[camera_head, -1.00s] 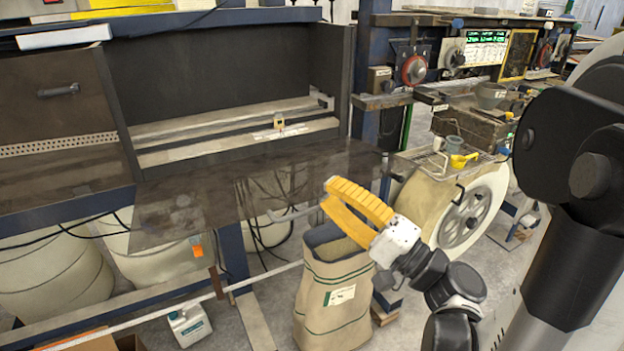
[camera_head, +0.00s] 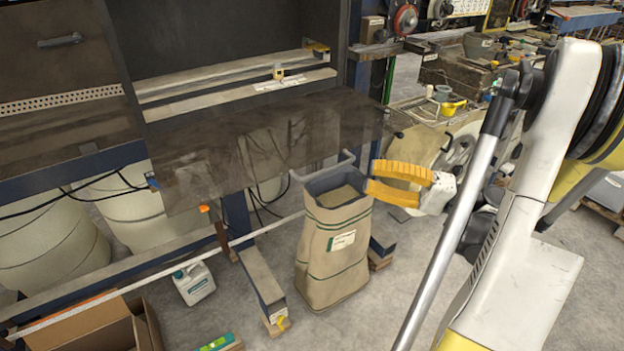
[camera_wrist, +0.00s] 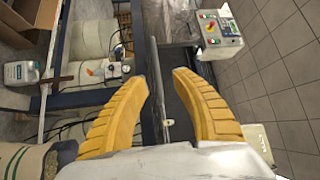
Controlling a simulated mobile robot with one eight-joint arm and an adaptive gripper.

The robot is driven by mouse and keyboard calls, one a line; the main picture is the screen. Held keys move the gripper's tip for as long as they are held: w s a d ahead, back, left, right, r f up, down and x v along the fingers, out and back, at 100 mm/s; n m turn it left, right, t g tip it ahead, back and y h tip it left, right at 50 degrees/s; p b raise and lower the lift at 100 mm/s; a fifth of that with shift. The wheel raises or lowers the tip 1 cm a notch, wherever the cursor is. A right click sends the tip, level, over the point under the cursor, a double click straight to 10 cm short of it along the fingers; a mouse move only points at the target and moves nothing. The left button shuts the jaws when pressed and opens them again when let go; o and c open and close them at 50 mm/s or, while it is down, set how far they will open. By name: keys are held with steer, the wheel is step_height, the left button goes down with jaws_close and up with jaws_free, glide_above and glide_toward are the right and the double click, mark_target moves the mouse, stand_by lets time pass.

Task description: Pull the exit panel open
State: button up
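The exit panel (camera_head: 245,150) appears to be the dark, see-through sheet at the machine's front in the head view. A grey bar handle (camera_head: 322,166) shows at its lower right, above the paper sack. My gripper (camera_head: 368,184), with two yellow ribbed fingers, is just right of the handle. Its fingers are spread apart and nothing is visibly held. In the wrist view my gripper (camera_wrist: 162,78) is also open, with a thin dark upright edge between and beyond the fingertips. I cannot tell whether a finger touches the handle.
A brown paper sack (camera_head: 335,245) stands open just below the handle and my gripper. A white jug (camera_head: 194,283) and a cardboard box (camera_head: 100,325) are on the floor at the lower left. A control box (camera_wrist: 219,33) shows at the wrist view's upper right.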

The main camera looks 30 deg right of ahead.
mark_target(331, 170)
steer(key=x, duration=0.3)
steer(key=b+x, duration=0.1)
steer(key=x, duration=0.2)
steer(key=b+x, duration=0.1)
steer(key=x, duration=0.3)
steer(key=shift+s+a+f, duration=0.1)
steer(key=shift+f, duration=0.25)
steer(key=shift+c, duration=0.2)
jaws_close()
